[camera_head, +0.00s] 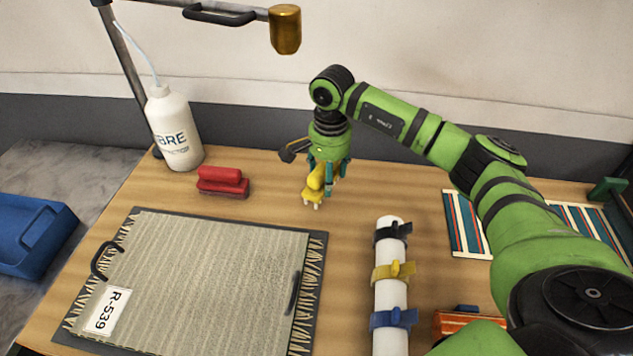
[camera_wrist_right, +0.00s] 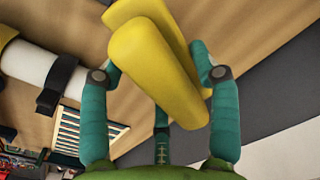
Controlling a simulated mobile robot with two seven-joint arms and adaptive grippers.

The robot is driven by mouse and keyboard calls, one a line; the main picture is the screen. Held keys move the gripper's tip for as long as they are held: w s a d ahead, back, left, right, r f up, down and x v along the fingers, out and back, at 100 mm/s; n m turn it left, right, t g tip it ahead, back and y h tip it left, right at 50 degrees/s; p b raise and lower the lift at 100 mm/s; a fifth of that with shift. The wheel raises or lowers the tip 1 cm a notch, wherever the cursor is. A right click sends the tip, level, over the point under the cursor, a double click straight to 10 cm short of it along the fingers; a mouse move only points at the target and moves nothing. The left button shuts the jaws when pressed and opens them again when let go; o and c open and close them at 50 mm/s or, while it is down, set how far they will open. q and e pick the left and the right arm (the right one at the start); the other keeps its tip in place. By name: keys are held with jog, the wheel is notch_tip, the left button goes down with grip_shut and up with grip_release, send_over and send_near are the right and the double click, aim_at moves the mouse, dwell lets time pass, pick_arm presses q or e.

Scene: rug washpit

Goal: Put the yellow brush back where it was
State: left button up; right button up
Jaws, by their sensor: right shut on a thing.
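The yellow brush (camera_head: 313,184) is at the back middle of the wooden table, under my right gripper (camera_head: 328,178). My right gripper is shut on the yellow brush. In the right wrist view the brush (camera_wrist_right: 158,75) lies between the teal fingers of the gripper (camera_wrist_right: 160,90), tilted in the picture. In the head view its pale lower end is just above or touching the table; I cannot tell which. A red brush (camera_head: 222,182) lies on the table to its left. My left gripper is not in view.
A grey rug (camera_head: 195,270) on a dark board fills the front left. A white bottle (camera_head: 173,128) stands behind the red brush. A white tube (camera_head: 391,340) with coloured straps and a striped mat (camera_head: 464,225) are to the right. Wood between rug and tube is clear.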

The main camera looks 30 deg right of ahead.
jog(key=shift+w+a+f, duration=0.7)
jog(key=shift+w+a, duration=0.1)
jog(key=shift+w, duration=0.2)
jog(key=shift+w+a+f+p, duration=0.1)
jog(key=shift+w+f+p, duration=0.05)
jog(key=shift+p, duration=0.15)
jog(key=shift+f, duration=0.35)
notch_tip(320, 180, down, 2)
jog(key=shift+f+p, duration=0.2)
jog(key=shift+p, duration=0.6)
jog(key=shift+f, duration=0.6)
jog(key=o, duration=0.8)
jog(key=shift+f, duration=0.1)
jog(key=o, duration=0.4)
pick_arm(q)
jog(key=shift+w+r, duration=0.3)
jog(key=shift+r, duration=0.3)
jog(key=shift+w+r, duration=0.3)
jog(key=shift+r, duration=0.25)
